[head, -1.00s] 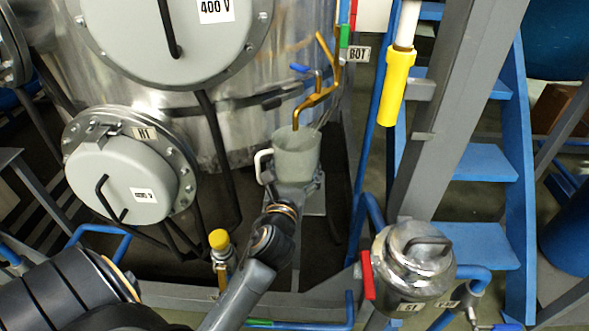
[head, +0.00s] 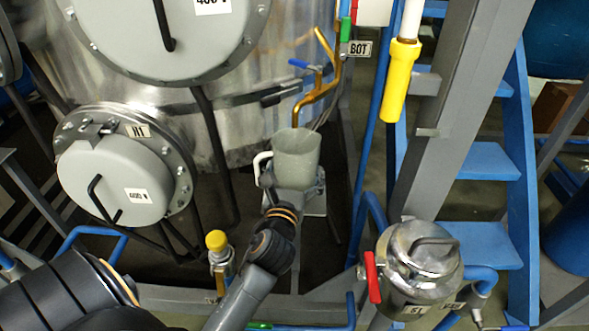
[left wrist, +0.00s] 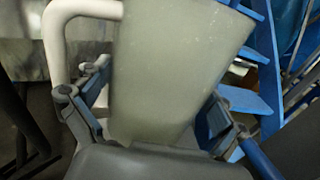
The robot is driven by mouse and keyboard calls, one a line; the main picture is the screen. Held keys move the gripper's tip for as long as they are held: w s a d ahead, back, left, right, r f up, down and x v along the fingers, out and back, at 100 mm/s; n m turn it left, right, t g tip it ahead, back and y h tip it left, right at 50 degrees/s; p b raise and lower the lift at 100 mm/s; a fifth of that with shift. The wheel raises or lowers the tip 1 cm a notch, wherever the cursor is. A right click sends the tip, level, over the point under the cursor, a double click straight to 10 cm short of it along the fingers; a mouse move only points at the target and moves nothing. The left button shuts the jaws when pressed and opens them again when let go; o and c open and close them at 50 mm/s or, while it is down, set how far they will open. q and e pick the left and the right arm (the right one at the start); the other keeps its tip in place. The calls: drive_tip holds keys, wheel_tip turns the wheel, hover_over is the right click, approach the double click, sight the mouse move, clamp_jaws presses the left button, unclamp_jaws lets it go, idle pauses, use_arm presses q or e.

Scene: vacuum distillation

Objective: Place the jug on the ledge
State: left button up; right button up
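The jug (head: 297,158) is a grey-green, translucent open cup with a white handle on its left. It stands roughly upright just below the brass tap spout. My left gripper (head: 292,184) has its fingers on both sides of the jug's lower body. In the left wrist view the pads appear to press against the jug (left wrist: 170,70). The ledge (head: 314,206) is a small grey plate behind and below the gripper, partly hidden. I cannot tell whether the jug's base touches it. My right gripper is not in view.
The brass tap (head: 316,92) with a blue lever hangs close above the jug's rim. The steel tank (head: 240,130) is behind. A yellow-capped valve (head: 217,241) is at lower left, a steel pot (head: 420,265) at lower right, and a grey post (head: 440,130) with blue stairs to the right.

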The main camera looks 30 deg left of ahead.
sight(291, 183)
use_arm(q)
drive_tip(key=shift+r, duration=0.1)
drive_tip(key=v, duration=0.7)
drive_tip(key=shift+a, duration=0.1)
drive_tip(key=s+d+f+n+g+h, duration=0.3)
drive_tip(key=s+d+f+n+h, duration=0.1)
drive_tip(key=n, duration=1)
drive_tip(key=s+d+f+n+g+h, duration=0.3)
drive_tip(key=d+f+n+h, duration=0.2)
drive_tip(key=n, duration=0.9)
drive_tip(key=shift+s+d+f+n, duration=0.4)
drive_tip(key=shift+d+f, duration=0.7)
drive_tip(key=shift+d, duration=0.8)
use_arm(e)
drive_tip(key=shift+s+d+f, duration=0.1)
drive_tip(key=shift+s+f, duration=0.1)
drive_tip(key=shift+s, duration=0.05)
